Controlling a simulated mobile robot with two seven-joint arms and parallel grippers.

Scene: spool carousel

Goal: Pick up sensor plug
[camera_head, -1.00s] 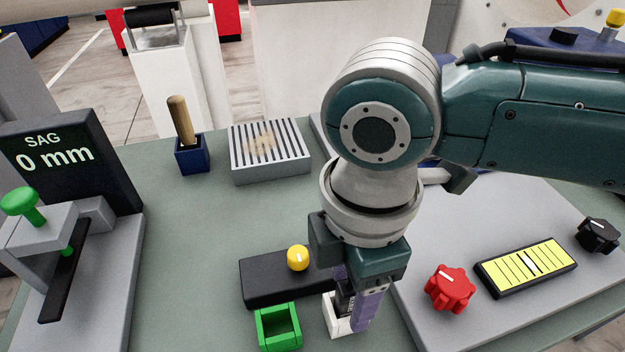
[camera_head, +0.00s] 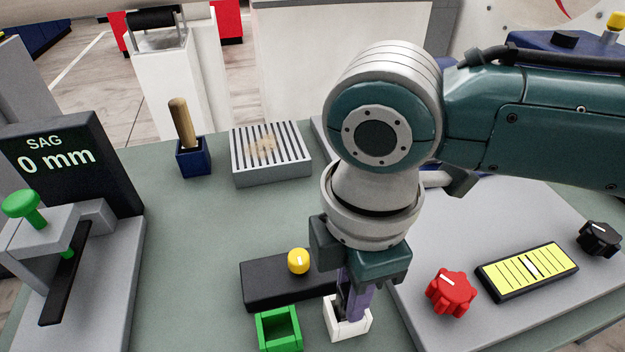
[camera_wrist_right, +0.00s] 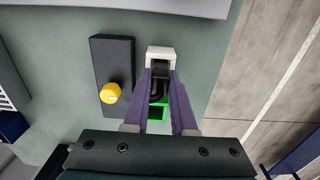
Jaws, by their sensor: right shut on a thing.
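The sensor plug is a small dark piece (camera_wrist_right: 158,86) between the fingers of my right gripper. Its dark body also shows in the head view (camera_head: 345,292), partly hidden by a purple finger. My right gripper (camera_head: 354,306) points down and is shut on the plug, just over a white open-topped holder (camera_head: 348,330). Whether the plug's lower end is still inside the holder I cannot tell. In the right wrist view the purple fingers (camera_wrist_right: 160,78) lie on both sides of the plug. My left gripper is not in view.
A green open box (camera_head: 279,330) stands left of the holder. Behind them is a black block (camera_head: 265,286) with a yellow knob (camera_head: 298,261). At right, a grey panel (camera_head: 420,312) carries a red knob (camera_head: 451,291).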

